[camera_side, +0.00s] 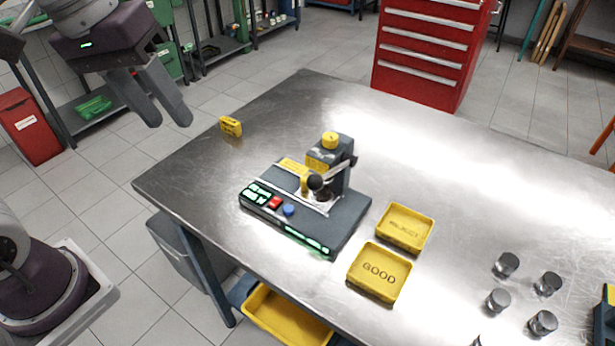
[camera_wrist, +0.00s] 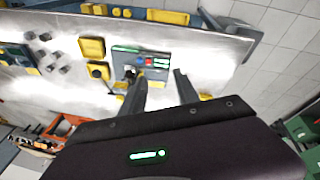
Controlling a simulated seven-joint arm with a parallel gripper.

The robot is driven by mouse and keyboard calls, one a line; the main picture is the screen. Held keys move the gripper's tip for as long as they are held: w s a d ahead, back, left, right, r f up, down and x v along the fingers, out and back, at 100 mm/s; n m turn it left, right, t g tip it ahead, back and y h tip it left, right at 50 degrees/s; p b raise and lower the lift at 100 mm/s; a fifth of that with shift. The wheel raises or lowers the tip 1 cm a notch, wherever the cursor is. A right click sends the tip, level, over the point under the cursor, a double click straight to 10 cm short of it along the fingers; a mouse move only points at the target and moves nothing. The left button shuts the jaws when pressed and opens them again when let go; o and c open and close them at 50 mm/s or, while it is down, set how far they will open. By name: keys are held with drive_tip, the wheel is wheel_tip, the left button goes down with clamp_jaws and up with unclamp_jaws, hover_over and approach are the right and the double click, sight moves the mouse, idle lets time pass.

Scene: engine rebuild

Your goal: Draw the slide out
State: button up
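The test fixture (camera_side: 345,222) is a dark grey base on the steel table, with lit green displays and red and blue buttons. A bright metal plate (camera_side: 322,205), probably the slide, sits at its middle in front of the upright block, with a black ball knob (camera_side: 315,182) at it. How far the slide is in or out I cannot tell. My gripper (camera_side: 169,119) is open and empty, high beyond the table's left edge, well apart from the fixture. In the wrist view my gripper's (camera_wrist: 161,77) fingers are spread, with the fixture (camera_wrist: 125,54) beyond them, partly hidden.
Yellow trays marked REJECT (camera_side: 405,228) and GOOD (camera_side: 381,272) lie right of the fixture. Several metal cylinders (camera_side: 507,264) stand farther right. A small yellow block (camera_side: 231,126) is near the table's left edge. The steel table (camera_side: 430,150) is clear behind the fixture.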

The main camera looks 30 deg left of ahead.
drive_tip(key=w+d+f+n+g+h, duration=0.1)
drive_tip(key=w+f+n, duration=0.1)
drive_tip(key=w, duration=0.3)
drive_tip(key=w+d+f+n+g, duration=0.2)
drive_tip(key=w, duration=0.4)
drive_tip(key=n+g+h, duration=0.2)
drive_tip(key=n, duration=0.3)
approach(304, 177)
drive_tip(key=f, duration=0.1)
drive_tip(key=x, duration=0.7)
drive_tip(key=shift+s+d+f, duration=0.1)
drive_tip(key=shift+d, duration=0.15)
drive_tip(key=shift+d+f, duration=0.15)
drive_tip(key=shift+f, duration=0.15)
drive_tip(key=shift+c, duration=0.5)
clamp_jaws()
